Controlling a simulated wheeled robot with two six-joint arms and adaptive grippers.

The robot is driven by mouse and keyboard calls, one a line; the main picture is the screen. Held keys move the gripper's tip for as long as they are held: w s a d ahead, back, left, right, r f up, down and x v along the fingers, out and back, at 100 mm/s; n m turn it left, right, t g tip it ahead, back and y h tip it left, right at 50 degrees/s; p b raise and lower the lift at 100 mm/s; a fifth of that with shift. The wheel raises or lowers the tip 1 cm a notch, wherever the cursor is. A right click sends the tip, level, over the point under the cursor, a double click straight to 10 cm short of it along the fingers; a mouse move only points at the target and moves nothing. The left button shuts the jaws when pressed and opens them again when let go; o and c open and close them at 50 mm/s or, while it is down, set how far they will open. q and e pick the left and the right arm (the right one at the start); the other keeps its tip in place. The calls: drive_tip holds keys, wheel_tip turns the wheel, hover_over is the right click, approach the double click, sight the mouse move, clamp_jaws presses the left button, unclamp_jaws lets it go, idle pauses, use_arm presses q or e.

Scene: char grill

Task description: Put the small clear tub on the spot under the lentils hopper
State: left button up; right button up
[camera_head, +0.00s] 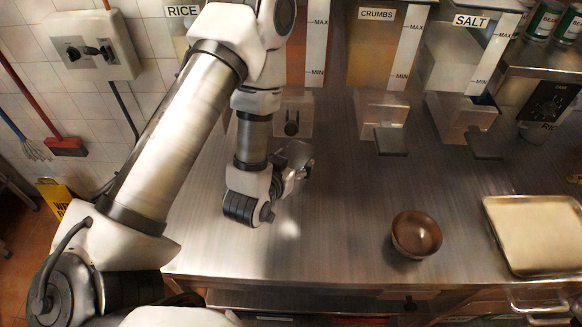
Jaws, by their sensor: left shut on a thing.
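My left gripper (291,178) is above the steel counter, left of the picture's middle, in front of a hopper whose label my arm hides. It is shut on a small greyish, see-through thing, which looks like the small clear tub (298,153); my fingers and arm hide much of it. That hopper (315,50) has an orange-brown fill and MAX and MIN marks, and its spout (292,118) is just behind the gripper. No lentils label is readable. My right gripper is not in view.
A brown bowl (416,235) sits on the counter (340,215) at front centre-right, with a pale tray (540,233) to its right. The crumbs hopper (380,55) and salt hopper (465,60) stand right, the rice hopper (181,22) left. The counter between gripper and bowl is clear.

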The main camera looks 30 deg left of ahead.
sight(292, 153)
use_arm(q)
drive_tip(key=shift+w+a+f+b, duration=0.5)
drive_tip(key=shift+w+f+b, duration=0.1)
drive_tip(key=shift+b, duration=0.25)
drive_tip(key=w+a, duration=0.1)
drive_tip(key=w+a+r+p, duration=0.1)
drive_tip(key=w, duration=0.1)
drive_tip(key=shift+w+a+r, duration=0.1)
drive_tip(key=shift+w+r, duration=0.05)
drive_tip(key=f+p, duration=0.1)
drive_tip(key=f, duration=0.2)
drive_tip(key=shift+w+a+f+p, duration=0.2)
drive_tip(key=shift+a+f+p, duration=0.15)
drive_tip(key=shift+a+f, duration=0.05)
drive_tip(key=shift+w+d+f, duration=0.1)
drive_tip(key=o, duration=1.2)
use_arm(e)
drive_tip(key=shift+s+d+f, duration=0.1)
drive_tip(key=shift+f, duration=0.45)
